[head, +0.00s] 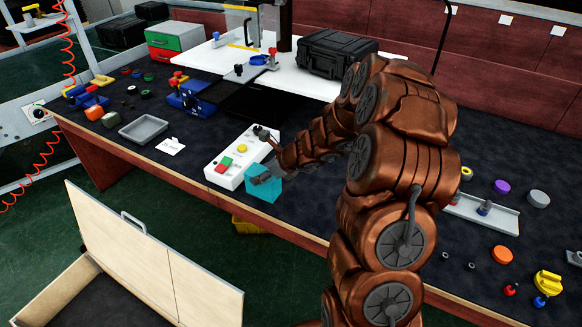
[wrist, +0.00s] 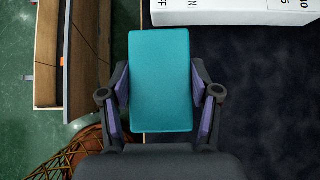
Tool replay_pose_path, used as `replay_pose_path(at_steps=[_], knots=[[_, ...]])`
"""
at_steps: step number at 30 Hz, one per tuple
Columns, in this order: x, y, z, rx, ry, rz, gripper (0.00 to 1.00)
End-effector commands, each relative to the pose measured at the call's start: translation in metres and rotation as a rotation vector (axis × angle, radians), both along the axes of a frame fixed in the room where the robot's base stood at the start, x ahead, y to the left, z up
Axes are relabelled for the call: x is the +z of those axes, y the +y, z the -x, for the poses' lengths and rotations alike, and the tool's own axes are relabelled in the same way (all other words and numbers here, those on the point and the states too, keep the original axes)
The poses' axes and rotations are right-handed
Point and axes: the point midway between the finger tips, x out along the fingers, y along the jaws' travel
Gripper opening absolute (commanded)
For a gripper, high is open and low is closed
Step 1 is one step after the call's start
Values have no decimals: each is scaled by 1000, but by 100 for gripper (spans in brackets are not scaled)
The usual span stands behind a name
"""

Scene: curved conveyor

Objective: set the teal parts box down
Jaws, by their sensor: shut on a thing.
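The teal parts box (head: 264,189) is at the front edge of the dark workbench (head: 310,205), just in front of the white button panel. In the wrist view the teal box (wrist: 160,80) is a plain block between the two fingers of my gripper (wrist: 161,98). The fingers press on its left and right sides. In the head view my gripper (head: 262,176) is partly hidden by the box and my arm. The box's underside is hidden, so I cannot tell whether it touches the bench.
The white button panel (head: 241,158) lies right by the box. A grey tray (head: 143,128) and a white card (head: 171,146) are to the left. A wooden cabinet with an open lid (head: 150,262) stands on the floor below. Dark bench surface (wrist: 260,100) is clear to the right in the wrist view.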

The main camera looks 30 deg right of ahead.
Motion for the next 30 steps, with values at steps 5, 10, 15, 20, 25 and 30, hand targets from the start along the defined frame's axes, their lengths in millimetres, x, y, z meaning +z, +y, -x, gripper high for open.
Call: replay_pose_path(at_steps=[5,10,15,20,25,30], knots=[[-1,-33,7,-4,3,-1,13],[-2,-64,13,-4,-1,-1,13],[-7,-93,20,-4,3,-1,13],[-8,-120,25,-4,0,1,13],[-11,-137,29,-2,0,-2,13],[-15,-140,30,0,0,-5,13]])
